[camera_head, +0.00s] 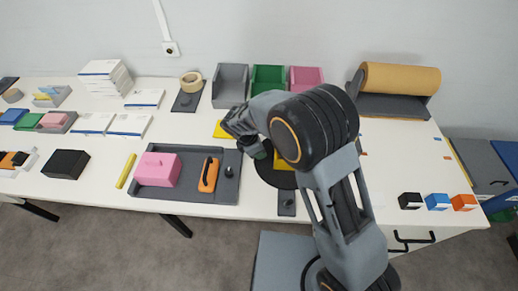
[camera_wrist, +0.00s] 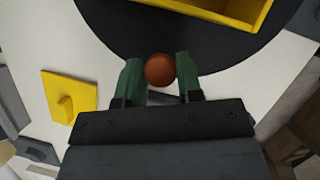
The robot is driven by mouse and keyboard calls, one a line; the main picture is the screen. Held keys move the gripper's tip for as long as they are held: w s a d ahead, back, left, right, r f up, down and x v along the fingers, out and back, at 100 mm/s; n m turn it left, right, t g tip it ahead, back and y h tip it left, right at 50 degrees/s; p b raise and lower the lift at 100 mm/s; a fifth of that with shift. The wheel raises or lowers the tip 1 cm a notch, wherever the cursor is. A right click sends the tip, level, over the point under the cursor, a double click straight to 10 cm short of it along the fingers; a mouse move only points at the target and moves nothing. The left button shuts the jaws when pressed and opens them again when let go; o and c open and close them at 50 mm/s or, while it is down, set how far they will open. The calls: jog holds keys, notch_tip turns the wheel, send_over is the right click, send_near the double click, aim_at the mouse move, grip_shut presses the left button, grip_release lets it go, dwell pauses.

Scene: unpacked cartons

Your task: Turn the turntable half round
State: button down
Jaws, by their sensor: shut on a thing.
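The turntable is a dark round disc; it shows in the wrist view (camera_wrist: 120,32) and partly behind my arm in the head view (camera_head: 274,178). A yellow open box (camera_wrist: 225,12) stands on it and is cut off by the top of the wrist view. A brown ball-shaped knob (camera_wrist: 160,69) sits at the disc's near edge in the wrist view. My gripper (camera_wrist: 161,74) has its two green fingers shut on the knob, one on each side. In the head view my arm hides most of the disc, the box and the knob.
A yellow plate with a handle (camera_wrist: 70,97) lies beside the turntable. A grey tray (camera_head: 184,134) with a pink block (camera_head: 157,170) and an orange-handled tool (camera_head: 208,174) is to the left. Grey, green and pink bins (camera_head: 268,78) stand behind. Small cubes (camera_head: 437,201) sit right.

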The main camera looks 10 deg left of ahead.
jog(key=c, duration=0.8)
grip_release()
jog(key=v, duration=1.4)
